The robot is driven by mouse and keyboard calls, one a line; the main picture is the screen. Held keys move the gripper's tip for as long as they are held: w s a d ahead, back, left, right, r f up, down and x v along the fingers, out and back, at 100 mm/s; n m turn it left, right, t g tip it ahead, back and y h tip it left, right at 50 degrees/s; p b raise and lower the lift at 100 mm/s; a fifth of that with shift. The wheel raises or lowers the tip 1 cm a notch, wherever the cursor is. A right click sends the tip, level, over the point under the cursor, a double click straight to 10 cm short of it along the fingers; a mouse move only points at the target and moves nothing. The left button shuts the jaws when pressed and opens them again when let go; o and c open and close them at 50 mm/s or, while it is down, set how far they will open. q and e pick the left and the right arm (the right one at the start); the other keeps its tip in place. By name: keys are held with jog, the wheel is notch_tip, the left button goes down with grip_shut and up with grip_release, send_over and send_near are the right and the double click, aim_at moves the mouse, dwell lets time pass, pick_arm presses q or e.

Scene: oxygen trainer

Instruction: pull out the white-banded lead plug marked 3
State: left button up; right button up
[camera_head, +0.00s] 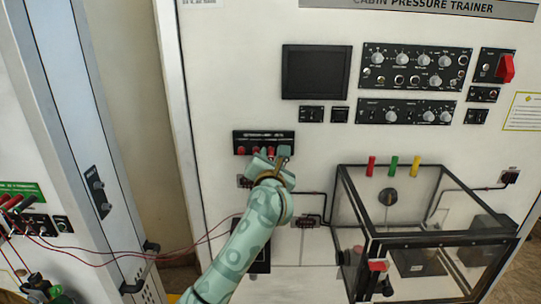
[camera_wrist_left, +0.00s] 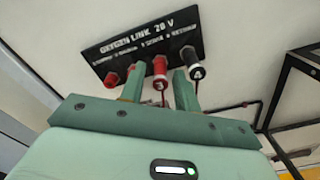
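The black link panel (camera_head: 264,135), lettered "OXYGEN LINK 28 V" in the left wrist view (camera_wrist_left: 138,42), is on the white trainer wall. The plug marked 3 (camera_wrist_left: 160,67) is red with a white end band and sits in the panel. My left gripper (camera_head: 270,160) is at the panel. In the left wrist view its fingers (camera_wrist_left: 159,75) are open on either side of plug 3, with small gaps showing. A black plug marked 4 (camera_wrist_left: 190,56) is just right of the right finger. Anything behind the left finger is hidden. My right gripper is not in view.
A red plug or socket (camera_wrist_left: 111,79) is left of my fingers. A clear box with a black frame (camera_head: 372,232) stands right of my left arm. Thin red leads (camera_head: 95,262) run across at lower left.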

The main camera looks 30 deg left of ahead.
pick_arm(q)
grip_shut()
jog(key=shift+p+v, duration=1.1)
jog(key=shift+v, duration=1.4)
